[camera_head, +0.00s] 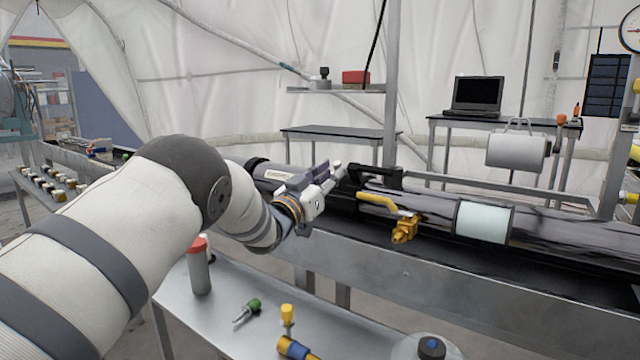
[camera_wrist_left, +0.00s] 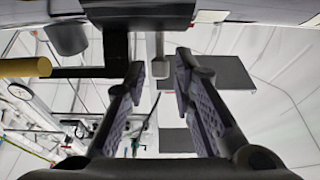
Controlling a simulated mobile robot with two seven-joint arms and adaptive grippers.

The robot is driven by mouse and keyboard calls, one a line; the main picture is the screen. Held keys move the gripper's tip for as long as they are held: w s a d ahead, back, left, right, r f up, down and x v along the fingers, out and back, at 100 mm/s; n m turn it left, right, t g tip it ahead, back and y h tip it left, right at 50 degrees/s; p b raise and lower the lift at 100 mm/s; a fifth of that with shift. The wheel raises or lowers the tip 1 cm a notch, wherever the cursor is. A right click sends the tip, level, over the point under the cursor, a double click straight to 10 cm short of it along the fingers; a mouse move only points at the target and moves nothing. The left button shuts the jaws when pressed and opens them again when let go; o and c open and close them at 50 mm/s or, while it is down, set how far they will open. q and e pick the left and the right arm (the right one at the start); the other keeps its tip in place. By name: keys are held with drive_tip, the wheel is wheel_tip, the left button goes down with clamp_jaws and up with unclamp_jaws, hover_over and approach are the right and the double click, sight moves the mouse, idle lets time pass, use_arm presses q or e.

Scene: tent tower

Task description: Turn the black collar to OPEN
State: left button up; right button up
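A long grey tube lies across the bench in the head view. A black collar (camera_head: 385,178) with a raised block sits around it, just right of my left gripper (camera_head: 335,176). In the left wrist view the collar's dark part (camera_wrist_left: 140,12) is at the top. A black piece hangs below it, left of the fingertips. My left gripper, also in the wrist view (camera_wrist_left: 159,68), has its fingers apart, with a small pale post showing between or behind the tips. I cannot tell whether they touch anything. No OPEN marking is readable. My right gripper is out of view.
A yellow-handled brass valve (camera_head: 404,230) is on the tube right of the collar, then a pale sleeve (camera_head: 484,221). The near metal table (camera_head: 370,335) holds a red-capped bottle (camera_head: 199,268) and a green-handled screwdriver (camera_head: 248,309). A laptop (camera_head: 476,95) stands behind.

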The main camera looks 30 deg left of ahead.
use_arm(q)
drive_tip(key=v, duration=1.1)
